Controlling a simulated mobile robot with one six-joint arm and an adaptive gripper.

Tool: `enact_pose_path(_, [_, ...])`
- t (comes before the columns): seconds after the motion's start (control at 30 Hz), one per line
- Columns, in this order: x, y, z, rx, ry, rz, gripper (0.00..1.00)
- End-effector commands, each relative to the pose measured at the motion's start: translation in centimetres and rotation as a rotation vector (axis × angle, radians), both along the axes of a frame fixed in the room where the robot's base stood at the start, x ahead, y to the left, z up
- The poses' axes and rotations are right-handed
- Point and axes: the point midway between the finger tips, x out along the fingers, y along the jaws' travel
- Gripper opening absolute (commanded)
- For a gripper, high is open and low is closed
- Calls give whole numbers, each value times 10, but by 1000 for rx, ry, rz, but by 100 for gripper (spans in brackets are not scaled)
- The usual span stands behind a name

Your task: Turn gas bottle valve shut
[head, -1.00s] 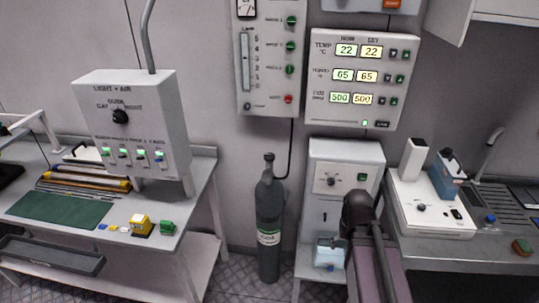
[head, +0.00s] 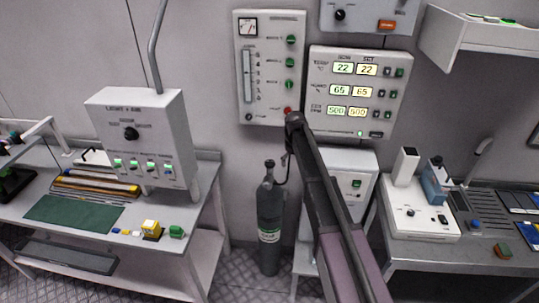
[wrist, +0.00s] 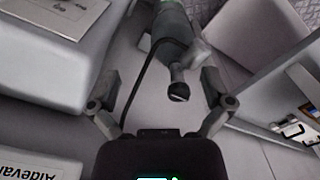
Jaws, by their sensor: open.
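The dark grey gas bottle (head: 270,222) stands upright on the floor between the left bench and a white cabinet. Its valve (head: 268,168) is at the top, with a thin black hose beside it. In the wrist view the bottle (wrist: 172,22) is seen from above, and its black round valve knob (wrist: 178,92) lies between the two spread fingers. My gripper (wrist: 160,88) is open and empty, with the knob apart from both fingers. In the head view my arm reaches above and right of the valve, and the gripper's fingers are too small to make out.
The white cabinet (head: 352,165) stands close right of the bottle, partly behind my arm. The left bench (head: 205,190) and its light control box (head: 140,135) are to the left. Wall panels (head: 270,60) hang above. Floor shows around the bottle's base.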

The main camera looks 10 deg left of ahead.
Motion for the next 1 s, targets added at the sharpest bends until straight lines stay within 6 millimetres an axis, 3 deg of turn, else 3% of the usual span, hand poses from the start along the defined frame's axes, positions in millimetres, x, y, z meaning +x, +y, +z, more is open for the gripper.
enact_pose_path(0.03, [28, 19, 15, 0, 0, 33, 100])
enact_pose_path(0.1, [49, 39, 24, 0, 0, 75, 100])
enact_pose_path(0.33, [94, 86, 43, 0, 0, 174, 100])
enact_pose_path(0.53, [105, 101, 46, 0, 0, 206, 100])
enact_pose_path(1.0, [104, 100, 44, 0, 0, 205, 100])
